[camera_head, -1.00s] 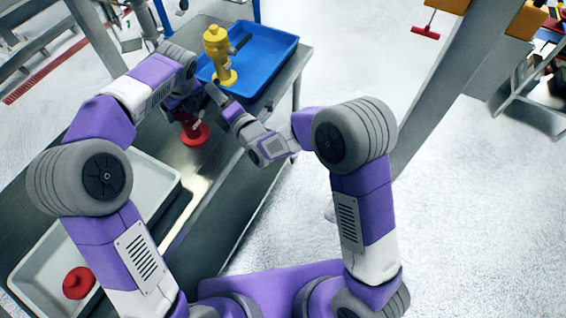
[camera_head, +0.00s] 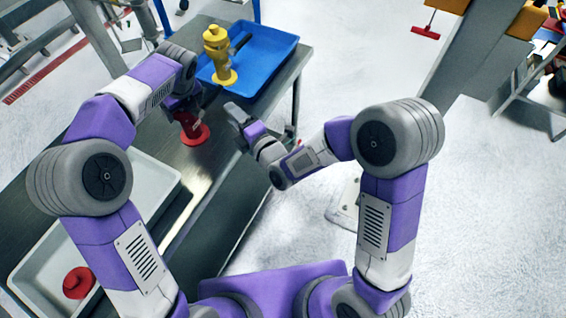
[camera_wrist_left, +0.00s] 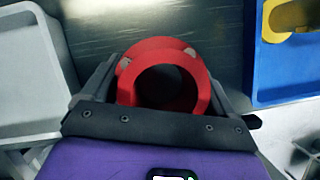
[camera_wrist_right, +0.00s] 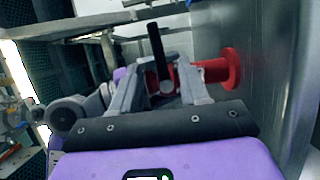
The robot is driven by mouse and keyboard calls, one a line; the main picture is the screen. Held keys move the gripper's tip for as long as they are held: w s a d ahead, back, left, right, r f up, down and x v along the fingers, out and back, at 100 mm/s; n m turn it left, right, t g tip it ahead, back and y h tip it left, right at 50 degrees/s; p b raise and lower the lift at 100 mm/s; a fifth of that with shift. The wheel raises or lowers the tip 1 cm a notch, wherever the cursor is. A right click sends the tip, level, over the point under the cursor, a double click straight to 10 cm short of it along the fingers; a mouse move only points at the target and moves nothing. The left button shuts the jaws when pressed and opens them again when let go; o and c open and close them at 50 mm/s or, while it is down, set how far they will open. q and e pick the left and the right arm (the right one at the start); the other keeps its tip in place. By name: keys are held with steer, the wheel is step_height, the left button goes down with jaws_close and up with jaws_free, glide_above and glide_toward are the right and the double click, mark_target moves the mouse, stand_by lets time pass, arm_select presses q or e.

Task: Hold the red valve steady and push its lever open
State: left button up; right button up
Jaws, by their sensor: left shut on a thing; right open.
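The red valve (camera_head: 194,131) stands on the metal table with its round base flange down. My left gripper (camera_head: 180,106) is shut on its upper body. In the left wrist view the valve's open red ring (camera_wrist_left: 190,60) shows between the fingers. My right gripper (camera_head: 230,110) is open and empty, to the right of the valve and apart from it. In the right wrist view the valve's flange (camera_wrist_right: 231,68) and its black lever (camera_wrist_right: 157,48) show beyond the fingers. The lever juts out sideways from the valve body. In the head view the lever cannot be made out.
A yellow valve (camera_head: 217,50) stands in a blue tray (camera_head: 272,52) at the table's far end. A grey tray (camera_head: 150,175) at the near left holds another red valve (camera_head: 78,283). Clear floor lies right of the table edge.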

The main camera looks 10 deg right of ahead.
steer(key=w+d+f+m+g+h, duration=0.3)
steer(key=d+f+m+g+h, duration=0.15)
steer(key=d+f+m, duration=0.5)
steer(key=s+d+f+m+g, duration=0.1)
steer(key=s+f+m+g, duration=0.1)
steer(key=f+m, duration=0.3)
steer(key=s+d+f+m+g, duration=0.1)
steer(key=s+f+m+g, duration=0.2)
steer(key=f, duration=0.4)
steer(key=shift+s+d+f+m+g+h, duration=0.2)
steer(key=shift+s+m+g+h, duration=0.15)
steer(key=shift+m+g, duration=0.45)
steer(key=shift+r, duration=0.1)
